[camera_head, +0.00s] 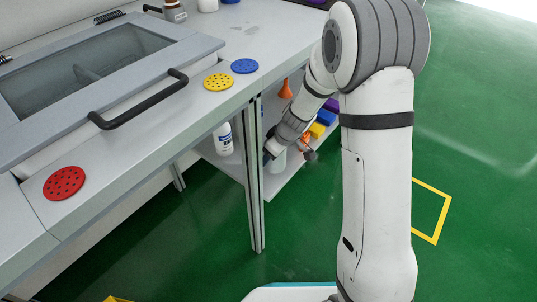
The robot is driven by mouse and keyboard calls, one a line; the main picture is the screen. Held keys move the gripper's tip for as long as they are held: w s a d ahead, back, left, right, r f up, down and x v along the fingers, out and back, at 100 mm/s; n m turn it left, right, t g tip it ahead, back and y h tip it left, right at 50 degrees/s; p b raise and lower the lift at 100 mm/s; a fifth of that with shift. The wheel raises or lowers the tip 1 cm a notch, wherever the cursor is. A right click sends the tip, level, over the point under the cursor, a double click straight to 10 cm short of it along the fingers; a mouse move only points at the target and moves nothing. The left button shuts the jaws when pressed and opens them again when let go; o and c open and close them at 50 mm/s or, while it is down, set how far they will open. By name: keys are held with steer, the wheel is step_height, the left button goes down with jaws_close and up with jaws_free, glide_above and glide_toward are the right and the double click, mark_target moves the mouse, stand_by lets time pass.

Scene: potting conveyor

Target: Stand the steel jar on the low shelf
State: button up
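A pale grey cylinder (279,164), which looks like the steel jar, is upright at the low shelf (284,186) under the worktop. My gripper (289,157) reaches down to the shelf right at this cylinder. One dark finger is at its left side and another dark part shows to the right. The gripper and wrist hide the cylinder's upper part. I cannot tell whether the fingers touch it or whether its base rests on the shelf.
On the shelf, a white bottle (223,139) stands left; an orange funnel (285,89) and coloured boxes (320,127) are behind. A table leg (253,185) stands close left of my gripper. The worktop (140,150) overhangs the shelf.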

steer(key=shift+w+a, duration=0.6)
steer(key=shift+a, duration=0.15)
steer(key=shift+a+f, duration=0.1)
steer(key=shift+f, duration=0.05)
steer(key=shift+f+b, duration=0.9)
steer(key=shift+f, duration=0.7)
steer(key=shift+f+b, duration=0.2)
steer(key=shift+b, duration=0.1)
steer(key=o, duration=1.1)
steer(key=shift+r, duration=0.1)
steer(key=shift+r, duration=0.1)
